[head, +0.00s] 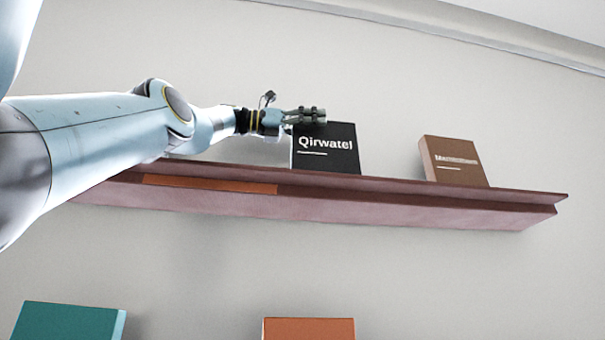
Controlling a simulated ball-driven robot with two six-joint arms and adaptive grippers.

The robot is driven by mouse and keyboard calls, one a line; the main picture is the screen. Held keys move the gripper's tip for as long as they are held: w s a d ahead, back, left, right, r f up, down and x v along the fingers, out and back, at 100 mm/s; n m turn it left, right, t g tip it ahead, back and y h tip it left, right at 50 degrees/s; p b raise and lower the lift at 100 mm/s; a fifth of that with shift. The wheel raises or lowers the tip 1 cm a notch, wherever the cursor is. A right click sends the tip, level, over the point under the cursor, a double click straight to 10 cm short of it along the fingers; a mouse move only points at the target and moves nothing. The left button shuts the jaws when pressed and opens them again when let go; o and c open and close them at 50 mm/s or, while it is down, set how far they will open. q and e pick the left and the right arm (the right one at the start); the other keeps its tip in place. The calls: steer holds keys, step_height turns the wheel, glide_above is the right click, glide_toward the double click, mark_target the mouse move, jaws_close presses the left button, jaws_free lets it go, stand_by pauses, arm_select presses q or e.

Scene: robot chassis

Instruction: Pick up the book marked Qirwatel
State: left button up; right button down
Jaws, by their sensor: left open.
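The book marked Qirwatel (327,155) is black with white lettering. It stands upright on a reddish wall shelf (400,208), front cover facing me. My left gripper (318,115) is at the book's top left edge, with its fingers across the upper edge. It is open. Whether the fingers touch the book cannot be told. My right gripper is not in view.
A brown book (455,163) with small blurred lettering stands to the right on the same shelf, with a gap between. An orange strip (210,185) lies along the shelf's left part. Below are a teal book (68,322) and an orange book (308,329).

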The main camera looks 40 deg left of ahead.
arm_select(q)
steer(key=shift+w+d, duration=0.15)
steer(key=shift+w, duration=0.05)
steer(key=shift+c, duration=0.4)
jaws_close()
